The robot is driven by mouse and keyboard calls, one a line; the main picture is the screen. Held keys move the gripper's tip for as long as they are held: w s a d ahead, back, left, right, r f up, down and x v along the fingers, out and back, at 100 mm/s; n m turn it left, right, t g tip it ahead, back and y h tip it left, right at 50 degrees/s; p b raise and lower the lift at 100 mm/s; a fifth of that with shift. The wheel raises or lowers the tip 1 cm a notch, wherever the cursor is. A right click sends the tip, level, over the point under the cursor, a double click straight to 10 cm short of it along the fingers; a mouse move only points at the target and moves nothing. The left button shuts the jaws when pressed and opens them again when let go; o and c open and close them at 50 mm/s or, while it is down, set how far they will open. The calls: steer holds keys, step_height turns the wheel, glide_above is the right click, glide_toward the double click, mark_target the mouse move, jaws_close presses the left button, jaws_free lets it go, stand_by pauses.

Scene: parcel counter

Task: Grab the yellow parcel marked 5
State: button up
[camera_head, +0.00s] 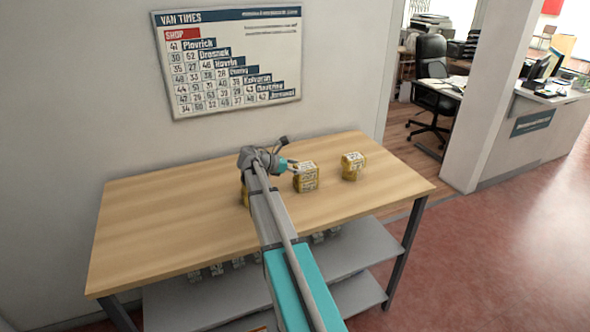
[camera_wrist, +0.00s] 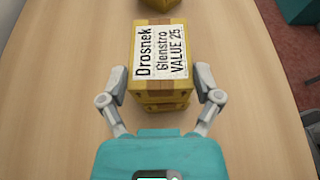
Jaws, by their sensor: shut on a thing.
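A yellow parcel (camera_wrist: 160,62) with brown tape and a white label reading "Drosnek Glenstro VALUE 25" lies between the fingers of my gripper (camera_wrist: 162,84) in the wrist view. The fingers press on its two sides, near its close end. In the head view this parcel (camera_head: 306,179) is on the wooden table, just right of my gripper (camera_head: 293,166). No lone mark "5" is readable on it. A second yellow parcel (camera_head: 352,167) stands farther right. A third yellow parcel (camera_head: 245,193) is mostly hidden behind my arm.
The wooden table (camera_head: 160,220) is bare on its left and along its right front. Grey shelves (camera_head: 345,255) holding several small items are below. A wall board (camera_head: 230,60) with names and numbers hangs behind. Another yellow parcel edge (camera_wrist: 160,4) shows beyond in the wrist view.

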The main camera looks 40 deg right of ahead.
steer(key=shift+r+p, duration=1.25)
steer(key=shift+r, duration=0.15)
steer(key=s+a+r+p, duration=0.2)
steer(key=s+r+p, duration=0.8)
steer(key=s, duration=0.4)
